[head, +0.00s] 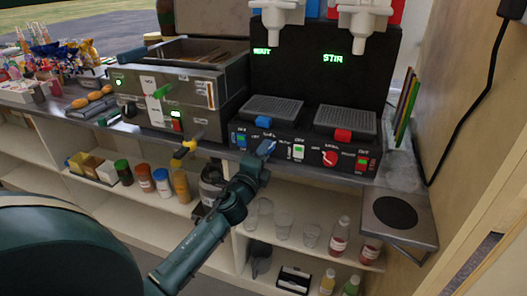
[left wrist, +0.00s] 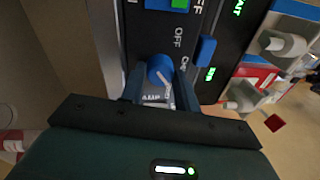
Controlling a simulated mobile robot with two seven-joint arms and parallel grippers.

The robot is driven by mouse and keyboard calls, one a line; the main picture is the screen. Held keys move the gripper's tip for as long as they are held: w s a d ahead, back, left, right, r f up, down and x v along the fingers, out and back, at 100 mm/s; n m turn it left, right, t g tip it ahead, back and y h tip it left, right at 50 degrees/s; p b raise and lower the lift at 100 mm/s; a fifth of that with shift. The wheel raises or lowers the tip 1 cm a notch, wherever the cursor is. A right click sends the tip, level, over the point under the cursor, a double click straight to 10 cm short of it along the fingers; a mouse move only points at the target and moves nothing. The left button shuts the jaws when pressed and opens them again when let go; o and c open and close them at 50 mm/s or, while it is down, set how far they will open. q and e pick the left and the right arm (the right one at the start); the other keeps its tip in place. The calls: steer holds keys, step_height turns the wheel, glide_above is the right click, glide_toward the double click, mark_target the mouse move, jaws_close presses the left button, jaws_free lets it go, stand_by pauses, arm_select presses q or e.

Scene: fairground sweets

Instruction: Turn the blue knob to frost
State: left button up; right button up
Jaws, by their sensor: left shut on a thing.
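The blue knob (left wrist: 160,70) sits on the black front panel of the machine in the left wrist view. My left gripper (left wrist: 161,92) is shut on it, one finger on each side. A white pointer line on the knob slants toward the lower right. The word OFF is printed above the knob; other lettering near it is partly hidden by the fingers. In the head view my left gripper (head: 264,150) reaches the left half of the panel (head: 280,141) and mostly hides the knob. My right gripper is not in view.
A grey cooker with a yellow-ended handle (head: 186,147) stands left. Bottles and cups fill shelves below.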

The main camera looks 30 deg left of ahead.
arm_select(q)
steer(key=shift+m, duration=0.7)
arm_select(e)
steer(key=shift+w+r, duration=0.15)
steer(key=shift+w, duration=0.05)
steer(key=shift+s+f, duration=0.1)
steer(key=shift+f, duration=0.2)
arm_select(q)
steer(key=o, duration=1)
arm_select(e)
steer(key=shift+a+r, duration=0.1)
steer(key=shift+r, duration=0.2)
arm_select(q)
steer(key=shift+s, duration=0.1)
steer(key=b+v, duration=0.1)
steer(key=v, duration=1.2)
steer(key=shift+a, duration=0.1)
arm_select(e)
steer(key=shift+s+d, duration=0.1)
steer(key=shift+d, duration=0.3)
